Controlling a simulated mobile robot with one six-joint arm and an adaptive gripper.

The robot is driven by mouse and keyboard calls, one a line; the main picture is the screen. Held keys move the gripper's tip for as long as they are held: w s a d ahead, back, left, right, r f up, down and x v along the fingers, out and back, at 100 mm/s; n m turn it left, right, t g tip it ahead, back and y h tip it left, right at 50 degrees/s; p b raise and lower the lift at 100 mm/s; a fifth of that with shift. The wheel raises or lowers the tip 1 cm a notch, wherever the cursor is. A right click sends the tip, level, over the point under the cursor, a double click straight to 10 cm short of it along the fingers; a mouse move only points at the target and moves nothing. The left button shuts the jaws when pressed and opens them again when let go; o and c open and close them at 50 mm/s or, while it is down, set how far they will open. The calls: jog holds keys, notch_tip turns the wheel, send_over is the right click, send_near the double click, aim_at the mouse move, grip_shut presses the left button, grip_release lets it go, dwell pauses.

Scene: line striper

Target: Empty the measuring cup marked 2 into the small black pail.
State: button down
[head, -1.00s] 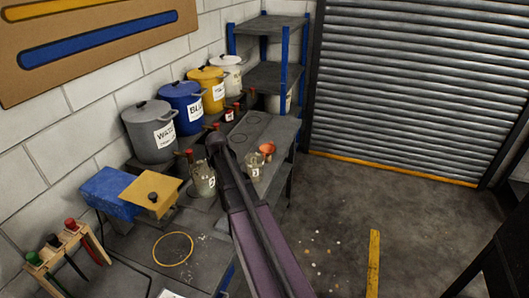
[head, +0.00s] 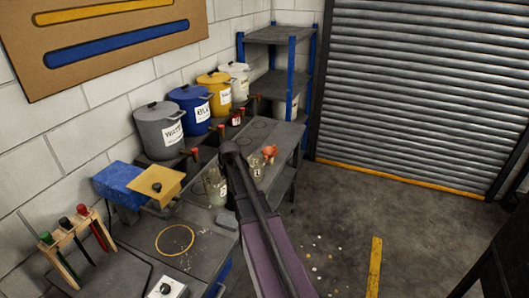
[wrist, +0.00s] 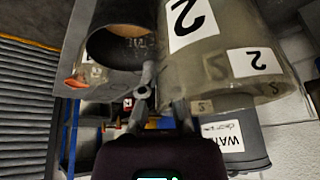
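The measuring cup marked 2 (head: 214,187) is a pale translucent cup with white labels, just left of my arm. In the wrist view it (wrist: 215,45) fills the upper right, very close. My gripper (wrist: 162,105) has its two fingers close together at the cup's near left side and appears shut on it; the exact contact is hidden. A second labelled cup (head: 257,170) stands right of my arm. In the wrist view, a vessel with a dark opening (wrist: 120,45) lies left of the fingers.
Grey (head: 155,130), blue (head: 188,108), yellow (head: 214,90) and white pots line the wall. An orange funnel-like piece (head: 270,152) is by the second cup. A blue-and-yellow box (head: 120,183) and a tool rack (head: 75,235) stand left. Floor at right is open.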

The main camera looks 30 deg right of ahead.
jog(key=shift+s+a+f+b, duration=0.1)
jog(key=shift+s+f+b, duration=0.2)
jog(key=shift+s+b, duration=0.2)
notch_tip(320, 180, down, 11)
jog(key=b, duration=1)
jog(key=shift+r, duration=0.15)
